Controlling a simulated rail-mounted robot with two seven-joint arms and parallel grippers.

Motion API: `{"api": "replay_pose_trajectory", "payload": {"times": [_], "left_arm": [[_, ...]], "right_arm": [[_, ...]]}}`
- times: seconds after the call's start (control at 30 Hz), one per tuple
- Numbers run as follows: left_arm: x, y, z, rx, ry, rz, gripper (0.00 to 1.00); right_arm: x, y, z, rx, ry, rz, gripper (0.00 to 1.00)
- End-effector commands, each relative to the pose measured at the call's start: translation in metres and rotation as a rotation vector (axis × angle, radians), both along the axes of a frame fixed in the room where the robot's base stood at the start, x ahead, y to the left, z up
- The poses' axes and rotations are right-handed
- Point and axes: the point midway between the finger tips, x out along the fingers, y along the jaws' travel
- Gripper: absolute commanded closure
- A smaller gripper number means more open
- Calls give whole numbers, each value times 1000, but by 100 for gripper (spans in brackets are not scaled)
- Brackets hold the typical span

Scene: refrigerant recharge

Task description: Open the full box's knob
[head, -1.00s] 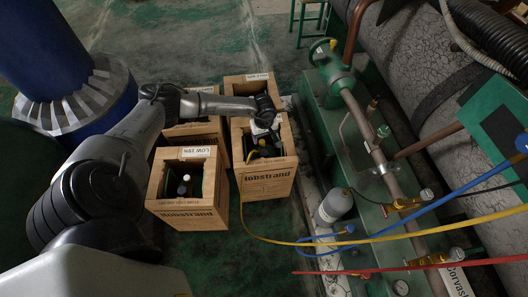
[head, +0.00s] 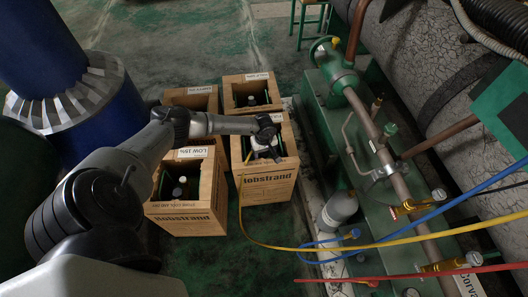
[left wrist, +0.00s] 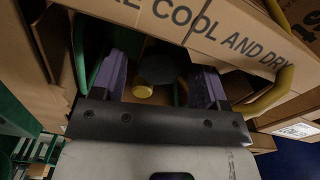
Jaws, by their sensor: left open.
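The front right cardboard box (head: 268,187), marked "lobstrand", has a yellow hose coming out of it. I cannot read a label that marks it as the full one. My left gripper (head: 266,153) points down into its opening and hides most of what is inside. In the left wrist view the open gripper's two purple fingers (left wrist: 157,78) stand on either side of a dark round knob-like top (left wrist: 158,64), apart from it as far as I can see. A small yellow part (left wrist: 142,91) shows just below the dark top. My right gripper is not in view.
The front left box (head: 186,205) is labelled "LOW 15%" and holds bottles. Two more boxes stand behind. The yellow hose (head: 310,242) runs right, near a grey cylinder (head: 338,208) and green pipework (head: 345,85). Box walls close in tightly around the gripper.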

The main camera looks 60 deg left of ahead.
Motion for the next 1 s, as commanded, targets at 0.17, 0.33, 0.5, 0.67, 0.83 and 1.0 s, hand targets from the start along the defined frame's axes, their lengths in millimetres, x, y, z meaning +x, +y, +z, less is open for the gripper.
{"api": "replay_pose_trajectory", "payload": {"times": [0.17,0.33,0.5,0.67,0.83,1.0], "left_arm": [[0,0,0,0,0,0,35],[0,0,0,0,0,0,51],[0,0,0,0,1,0,67],[0,0,0,0,1,0,82],[0,0,1,0,1,11,82],[0,0,1,-1,2,72,82]], "right_arm": [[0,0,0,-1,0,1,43],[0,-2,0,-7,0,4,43],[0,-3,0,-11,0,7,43],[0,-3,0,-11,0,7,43],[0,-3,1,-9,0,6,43],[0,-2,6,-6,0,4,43]]}}
